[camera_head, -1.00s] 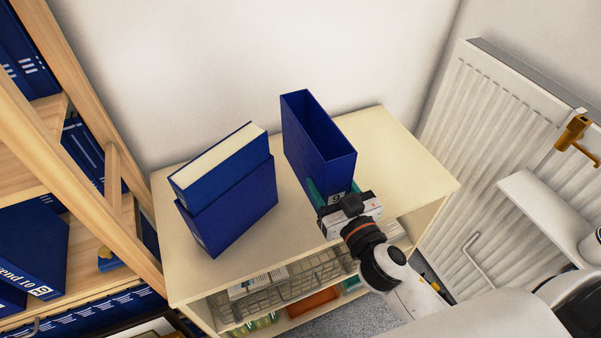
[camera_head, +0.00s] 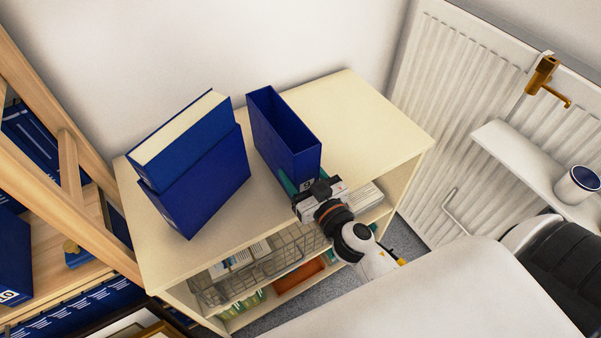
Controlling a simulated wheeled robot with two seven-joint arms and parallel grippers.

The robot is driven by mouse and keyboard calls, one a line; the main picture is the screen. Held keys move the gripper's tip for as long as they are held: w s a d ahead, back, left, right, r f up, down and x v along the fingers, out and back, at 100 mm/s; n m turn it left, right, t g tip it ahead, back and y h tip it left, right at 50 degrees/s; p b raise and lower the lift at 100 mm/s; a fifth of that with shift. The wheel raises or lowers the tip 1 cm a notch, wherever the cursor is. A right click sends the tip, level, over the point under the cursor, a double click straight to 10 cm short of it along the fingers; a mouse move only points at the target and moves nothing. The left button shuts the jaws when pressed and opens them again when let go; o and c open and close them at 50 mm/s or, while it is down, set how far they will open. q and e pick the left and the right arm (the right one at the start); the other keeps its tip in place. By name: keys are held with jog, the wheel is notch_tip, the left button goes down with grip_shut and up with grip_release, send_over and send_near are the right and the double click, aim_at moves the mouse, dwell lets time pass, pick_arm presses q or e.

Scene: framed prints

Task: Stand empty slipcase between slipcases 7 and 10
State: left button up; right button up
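A blue slipcase with a label that looks like 10 (camera_head: 14,258) shows at the far left in the wooden bookcase, cut by the picture edge. Slipcase 7 is not identifiable. My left gripper is not in view.
A tilted blue case with a cream-paged book (camera_head: 190,165) is left of the empty slipcase. The cabinet top (camera_head: 370,125) is clear to the right. The wooden bookcase (camera_head: 70,165) is at left; a radiator (camera_head: 440,110) and white ledge (camera_head: 520,155) are at right.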

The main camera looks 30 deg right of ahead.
jog(key=shift+f, duration=0.1)
jog(key=o, duration=1.2)
jog(key=shift+r, duration=0.2)
jog(key=s+d+b, duration=0.1)
jog(key=s+b, duration=0.3)
jog(key=s, duration=0.8)
